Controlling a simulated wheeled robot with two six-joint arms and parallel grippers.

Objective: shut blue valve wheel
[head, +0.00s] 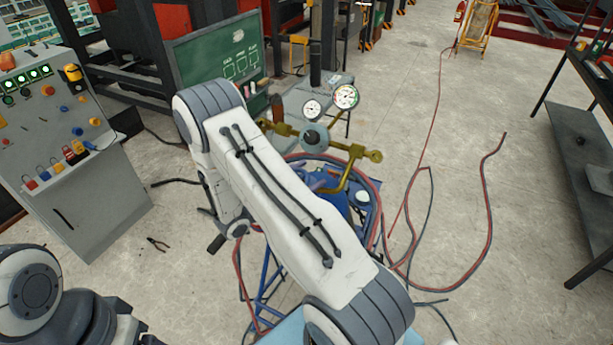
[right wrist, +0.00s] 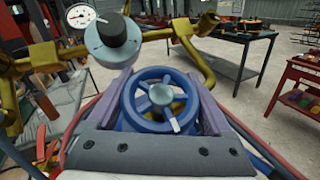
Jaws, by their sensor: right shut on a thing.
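The blue valve wheel (right wrist: 144,106) with its grey hub faces me in the middle of the right wrist view. My right gripper (right wrist: 160,88) has one purple-grey finger on each side of the wheel and is shut on its rim. One spoke carries a white mark at the lower right. In the head view my white right arm hides most of the wheel and hand. My left arm shows only in part at the lower left, with its gripper out of view.
Brass pipework (head: 357,152), a grey regulator knob (head: 313,137) and pressure gauges (head: 346,97) stand close to the wheel. Red and dark hoses (head: 487,190) loop over the floor. A control cabinet (head: 85,190) is left, pliers (head: 157,244) lie on the floor, and a dark shelf (head: 575,140) is right.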

